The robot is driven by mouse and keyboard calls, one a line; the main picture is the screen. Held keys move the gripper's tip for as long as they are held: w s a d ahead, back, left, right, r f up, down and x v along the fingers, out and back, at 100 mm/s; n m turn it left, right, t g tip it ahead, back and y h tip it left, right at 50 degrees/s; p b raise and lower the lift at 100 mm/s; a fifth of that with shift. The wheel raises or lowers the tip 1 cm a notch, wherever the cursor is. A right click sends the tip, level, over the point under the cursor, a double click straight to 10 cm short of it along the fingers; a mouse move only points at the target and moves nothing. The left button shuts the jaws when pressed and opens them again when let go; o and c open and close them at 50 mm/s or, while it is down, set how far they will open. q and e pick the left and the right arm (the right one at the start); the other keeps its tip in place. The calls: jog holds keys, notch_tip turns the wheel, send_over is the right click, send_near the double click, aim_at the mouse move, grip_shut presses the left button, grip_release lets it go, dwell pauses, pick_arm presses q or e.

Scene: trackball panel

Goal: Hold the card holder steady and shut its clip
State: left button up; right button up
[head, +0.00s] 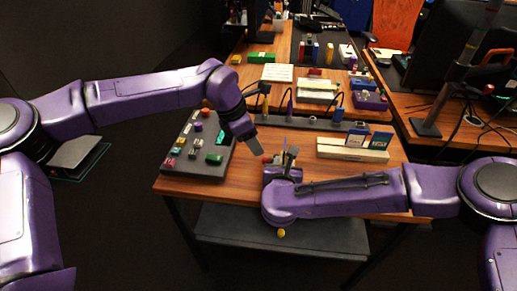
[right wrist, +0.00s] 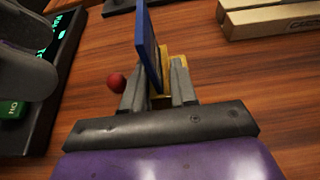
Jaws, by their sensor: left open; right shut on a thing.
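The card holder (right wrist: 148,50) shows in the right wrist view as an upright blue plate on a yellow base, with a red ball (right wrist: 116,83) at its left. My right gripper (right wrist: 158,88) is shut on its lower part, a finger on each side. The holder's lower part and its clip are partly hidden by the fingers. In the head view my right gripper (head: 288,160) is at the table's front middle. My left gripper (head: 255,147) is open and empty, just left of the holder; it shows blurred at the left edge of the right wrist view (right wrist: 25,70).
A dark button panel (head: 190,165) lies left of the grippers. A cream block (head: 350,154) with blue cards stands to the right. A grey rail (head: 300,123) with cables runs behind. Bare wood lies between the holder and the cream block.

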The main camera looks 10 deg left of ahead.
pick_arm(q)
jog(key=shift+a+r, duration=0.15)
jog(key=shift+r, duration=0.1)
notch_tip(320, 180, up, 4)
jog(key=m+g+y, duration=0.2)
jog(key=m+y, duration=0.2)
jog(key=m, duration=0.2)
send_over(265, 158)
notch_tip(265, 158, down, 12)
jog(key=shift+w+r, duration=0.1)
jog(key=shift+r, duration=0.15)
